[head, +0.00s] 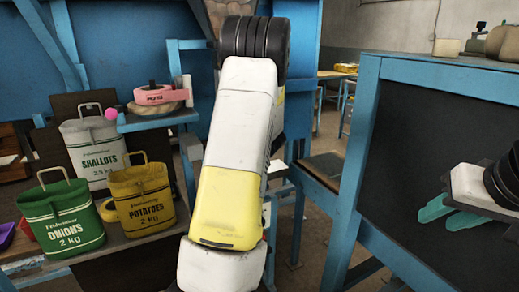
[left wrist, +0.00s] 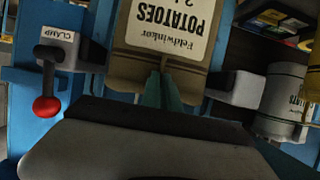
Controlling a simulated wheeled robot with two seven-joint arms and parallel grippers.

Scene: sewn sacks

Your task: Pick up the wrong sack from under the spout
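A brown sack (left wrist: 165,35) with an upside-down POTATOES label fills the upper middle of the left wrist view, between two grey clamp blocks (left wrist: 80,72). My left gripper (left wrist: 162,82) has its two teal fingers close together at the lower edge of this sack. I cannot tell whether they grip it. In the head view, my left arm rises in the middle and its gripper is out of sight. The spout is not clearly visible. My right gripper (head: 450,212) is open and empty at the right.
A white SHALLOTS sack (head: 95,152), a green ONIONS sack (head: 62,215) and a yellow-brown POTATOES sack (head: 143,199) stand together at the left. A CLAMP lever with a red knob (left wrist: 46,108) is beside the clamp.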

